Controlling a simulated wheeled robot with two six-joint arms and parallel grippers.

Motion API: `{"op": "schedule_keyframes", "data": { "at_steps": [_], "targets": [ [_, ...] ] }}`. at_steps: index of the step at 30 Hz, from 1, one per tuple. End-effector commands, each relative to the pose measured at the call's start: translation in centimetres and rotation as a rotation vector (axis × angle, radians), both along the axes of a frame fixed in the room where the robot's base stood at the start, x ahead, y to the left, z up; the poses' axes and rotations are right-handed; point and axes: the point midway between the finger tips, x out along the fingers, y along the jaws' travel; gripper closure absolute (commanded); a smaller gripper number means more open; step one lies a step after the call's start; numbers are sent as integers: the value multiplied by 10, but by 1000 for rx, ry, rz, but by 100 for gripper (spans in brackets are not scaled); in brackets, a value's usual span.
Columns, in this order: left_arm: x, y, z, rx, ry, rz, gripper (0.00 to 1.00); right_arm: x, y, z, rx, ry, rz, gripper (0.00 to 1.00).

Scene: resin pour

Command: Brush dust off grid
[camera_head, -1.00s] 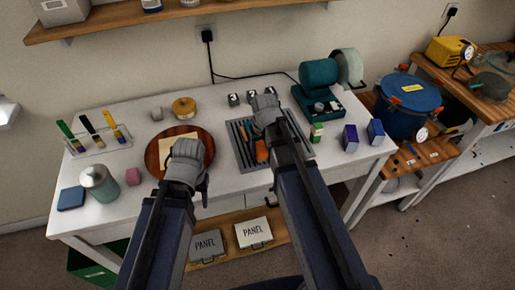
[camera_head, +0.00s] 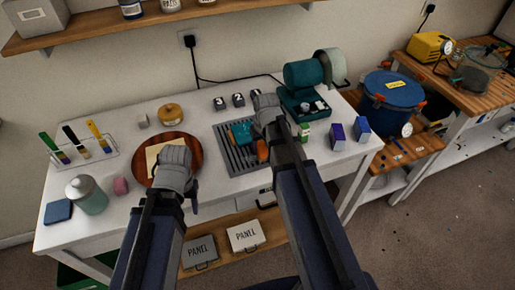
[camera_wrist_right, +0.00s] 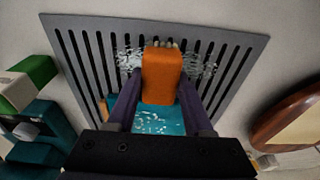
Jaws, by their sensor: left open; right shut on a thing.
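The grid (camera_head: 232,158) is a grey slatted panel on the white workbench, and it fills the upper part of the right wrist view (camera_wrist_right: 72,45). Whitish flecks lie on its slats on both sides of an orange brush (camera_wrist_right: 162,75). My right gripper (camera_wrist_right: 160,92) is shut on the brush, with its pale bristle end at the slats. A teal piece (camera_wrist_right: 160,118), also flecked, shows below the brush; it also shows in the head view (camera_head: 240,132). My left gripper (camera_head: 187,190) is open and empty near the front of a round wooden board (camera_head: 146,172).
A pale sheet lies on the board. Left are a marker rack (camera_head: 84,152), a jar (camera_head: 88,196) and a blue block (camera_head: 58,211). Small numbered blocks (camera_head: 238,99) stand behind the grid. A teal machine (camera_head: 305,75) and coloured boxes (camera_head: 337,136) stand to the right.

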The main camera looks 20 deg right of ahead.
Motion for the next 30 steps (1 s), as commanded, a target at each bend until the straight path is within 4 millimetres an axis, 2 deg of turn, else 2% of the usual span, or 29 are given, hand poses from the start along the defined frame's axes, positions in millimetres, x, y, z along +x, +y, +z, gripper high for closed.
{"op": "schedule_keyframes", "data": {
  "at_steps": [6, 14, 24, 30],
  "targets": [
    [0, 0, 1, 0, 0, 0, 50, 1, -17, 1, 0, 0, -1, 93],
    [0, 0, 1, 0, 0, 0, 50, 0, -20, 1, 0, 0, -1, 93],
    [0, 0, -1, 0, 0, 0, 50, 1, -45, -1, 0, 0, -2, 93],
    [0, 0, -1, 0, 0, 0, 50, 1, -51, -1, -1, 0, -1, 93]
  ]
}}
